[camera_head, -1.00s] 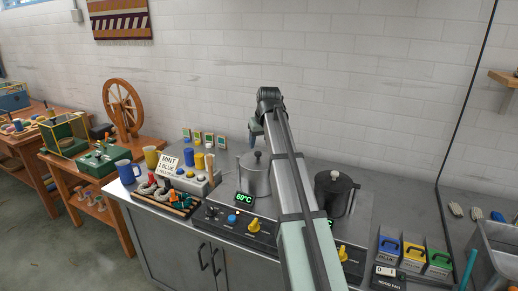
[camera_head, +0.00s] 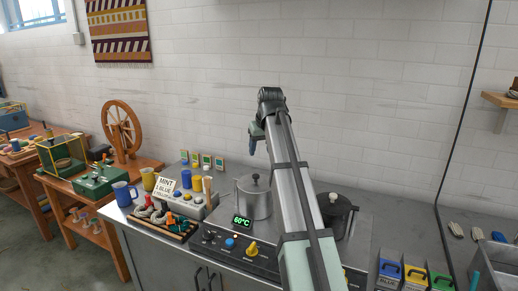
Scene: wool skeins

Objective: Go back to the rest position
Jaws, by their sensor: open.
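My arm rises from the bottom of the head view and bends at its top. My gripper (camera_head: 253,147) hangs below that bend, small and dark against the white wall, above the left steel pot (camera_head: 254,200). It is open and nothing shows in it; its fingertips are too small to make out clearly. It is apart from the pot and the counter. My forearm covers part of the stove front and of the right, dark-lidded pot (camera_head: 338,214).
A display reading 60°C (camera_head: 242,221) stands before the left pot. Left of it are a MINT sign (camera_head: 167,185), mugs (camera_head: 125,194) and a rack of skeins (camera_head: 164,218). Blue, yellow and green boxes (camera_head: 414,277) stand at the right. The air around the gripper is clear.

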